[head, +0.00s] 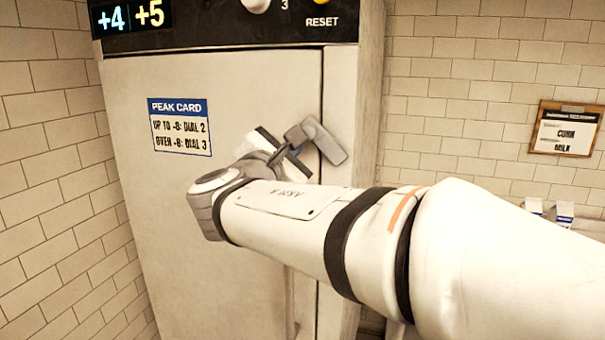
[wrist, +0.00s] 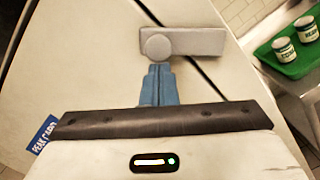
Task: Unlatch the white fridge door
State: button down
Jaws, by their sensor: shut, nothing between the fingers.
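The white fridge door (head: 225,95) fills the middle of the head view and looks closed against its frame. Its grey latch (head: 325,143) sits at the door's right edge. In the wrist view the latch (wrist: 190,42) has a round hub on the left and a flat bar reaching right across the dark door seam. My gripper (head: 292,150) is at the latch's left side in the head view. In the wrist view its blue fingers (wrist: 158,70) are shut and empty, with their tips just below the hub. I cannot tell whether they touch it.
A peak card (head: 180,127) is on the door, left of my gripper. A control panel (head: 230,25) with displays and knobs is above. In the wrist view a green tray (wrist: 268,52) with two labelled cups stands to the right. A notice board (head: 566,130) hangs on the right tiled wall.

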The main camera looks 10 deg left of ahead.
jog(key=shift+s+d+r+m+g+h+b, duration=0.1)
jog(key=shift+d+r+m+b, duration=0.5)
jog(key=shift+m+b, duration=0.8)
jog(key=shift+d+r+m+g+h+b, duration=0.1)
jog(key=shift+d+r+m+b, duration=0.55)
jog(key=shift+m+b, duration=0.8)
jog(key=shift+s+d+r+m+g+h+b, duration=0.1)
jog(key=shift+d+r+m+b, duration=0.7)
jog(key=shift+m, duration=1.05)
jog(key=shift+a+f, duration=0.15)
jog(key=shift+a, duration=0.05)
jog(key=shift+w+a+f, duration=0.1)
jog(key=shift+a, duration=0.35)
send_near(309, 128)
jog(key=s+a, duration=0.3)
jog(key=shift+w+d, duration=0.1)
jog(key=shift+d, duration=0.1)
